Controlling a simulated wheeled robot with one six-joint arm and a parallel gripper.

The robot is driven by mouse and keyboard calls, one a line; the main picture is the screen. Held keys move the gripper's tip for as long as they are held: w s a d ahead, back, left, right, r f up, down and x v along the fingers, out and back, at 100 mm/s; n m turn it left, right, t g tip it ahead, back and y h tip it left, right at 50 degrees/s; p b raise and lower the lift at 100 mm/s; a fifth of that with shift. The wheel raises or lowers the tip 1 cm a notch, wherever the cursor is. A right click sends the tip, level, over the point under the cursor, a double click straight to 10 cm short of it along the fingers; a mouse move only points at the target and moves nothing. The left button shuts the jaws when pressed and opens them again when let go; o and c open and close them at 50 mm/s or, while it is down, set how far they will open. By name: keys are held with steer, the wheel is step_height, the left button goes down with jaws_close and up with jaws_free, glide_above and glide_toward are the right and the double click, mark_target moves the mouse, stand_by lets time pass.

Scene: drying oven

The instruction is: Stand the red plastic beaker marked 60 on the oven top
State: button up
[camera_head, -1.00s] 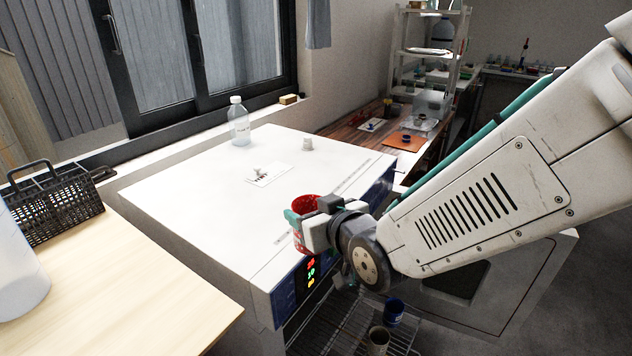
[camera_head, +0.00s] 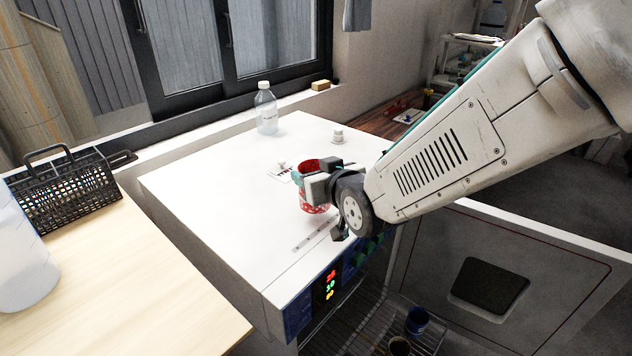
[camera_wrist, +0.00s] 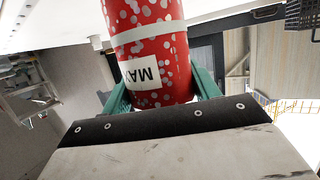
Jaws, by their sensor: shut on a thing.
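The red plastic beaker (camera_head: 312,207) with white spots is in my gripper (camera_head: 318,188), over the front part of the white oven top (camera_head: 220,190). Its red inside shows at the open top, and it looks about upright. I cannot tell whether its base touches the oven top. In the wrist view, the beaker (camera_wrist: 150,50) sits between the teal fingers of my gripper (camera_wrist: 163,88), which is shut on it. A white label on it shows upside-down letters, seemingly "MAX"; I see no 60.
A clear bottle (camera_head: 266,110) stands by the oven's back edge. A small white knob-like piece (camera_head: 338,137) and a small card (camera_head: 277,173) are on the top. The oven door (camera_head: 560,250) hangs open at right; cups stand on the rack. A black basket (camera_head: 65,190) is at left.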

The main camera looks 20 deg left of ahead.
steer(key=shift+w+a+f, duration=0.1)
steer(key=shift+w+f, duration=0.05)
steer(key=shift+f, duration=0.75)
steer(key=shift+w+f, duration=0.15)
steer(key=shift+f, duration=0.75)
steer(key=shift+f, duration=0.1)
steer(key=o, duration=0.9)
steer(key=shift+o, duration=0.2)
steer(key=v, duration=1.2)
steer(key=shift+r, duration=0.2)
